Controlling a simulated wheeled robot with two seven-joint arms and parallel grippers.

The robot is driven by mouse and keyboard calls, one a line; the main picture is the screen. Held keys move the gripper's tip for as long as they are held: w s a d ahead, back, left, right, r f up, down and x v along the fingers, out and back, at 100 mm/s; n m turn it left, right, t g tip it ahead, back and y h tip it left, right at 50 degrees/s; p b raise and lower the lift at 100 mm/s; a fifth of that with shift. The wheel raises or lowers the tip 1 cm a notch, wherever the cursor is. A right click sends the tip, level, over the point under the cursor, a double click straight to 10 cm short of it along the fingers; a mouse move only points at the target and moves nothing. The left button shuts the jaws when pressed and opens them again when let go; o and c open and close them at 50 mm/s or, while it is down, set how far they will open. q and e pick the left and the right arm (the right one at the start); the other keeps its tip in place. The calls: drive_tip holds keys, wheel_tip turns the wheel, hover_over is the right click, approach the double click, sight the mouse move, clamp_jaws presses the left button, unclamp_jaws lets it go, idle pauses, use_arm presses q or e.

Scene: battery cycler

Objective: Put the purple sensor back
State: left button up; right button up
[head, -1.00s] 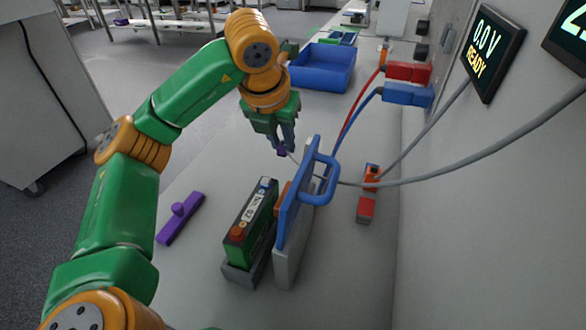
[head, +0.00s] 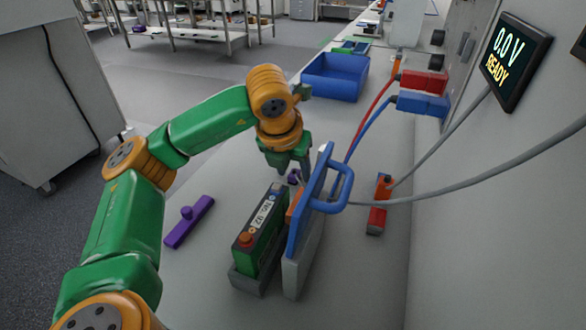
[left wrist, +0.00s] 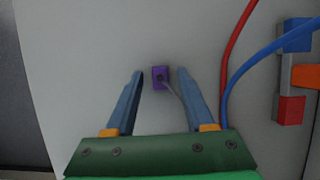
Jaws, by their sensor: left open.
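The small purple sensor (head: 293,178), a block with a thin grey cable, is beyond the far end of the battery. In the left wrist view the sensor (left wrist: 160,77) is between my left fingertips with a gap on each side. My left gripper (head: 291,172) is open and points down around it. I cannot tell whether the sensor rests on the bench. A purple bar with a round knob (head: 188,222) lies on the bench to the left. The green battery (head: 258,240) stands in a grey cradle (head: 246,281). My right gripper is not in view.
A blue panel with a loop handle (head: 312,205) stands right of the battery, close to my left gripper. Red and blue cables run from plugs (head: 423,84) on the wall. A red and orange block (head: 379,205) lies at right. A blue bin (head: 335,84) is behind.

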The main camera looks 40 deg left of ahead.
use_arm(q)
drive_tip(key=shift+r, duration=0.5)
drive_tip(key=p+v, duration=0.3)
drive_tip(key=v, duration=0.8)
drive_tip(key=shift+s+p, duration=0.25)
drive_tip(key=shift+p, duration=0.1)
drive_tip(key=shift+d+r, duration=0.1)
drive_tip(key=shift+r, duration=0.05)
